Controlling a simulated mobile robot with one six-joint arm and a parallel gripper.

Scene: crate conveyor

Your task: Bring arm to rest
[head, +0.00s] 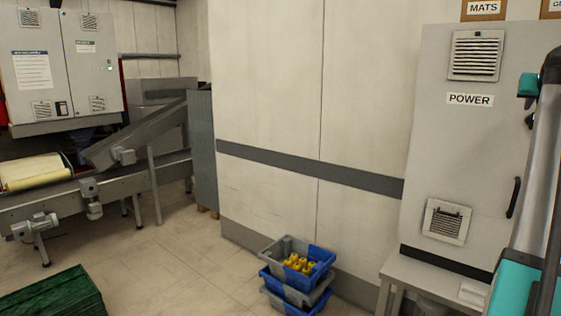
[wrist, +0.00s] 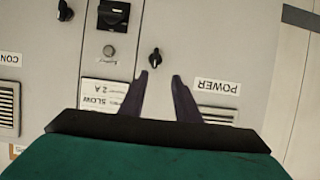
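My gripper (wrist: 163,88) shows in the wrist view with its two dark fingers apart and nothing between them. It faces a grey cabinet front with a POWER label (wrist: 218,86) and a small black knob (wrist: 155,58) beyond the fingertips. I cannot tell how far off the cabinet is. In the head view, part of my arm (head: 515,285) stands at the right edge. The gripper itself does not show there.
A grey POWER cabinet (head: 470,150) stands at the right, close to my arm, with a low grey table (head: 440,278) before it. Stacked blue and grey crates (head: 322,254) with yellow parts sit by the wall. A conveyor (head: 120,190) is at the left.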

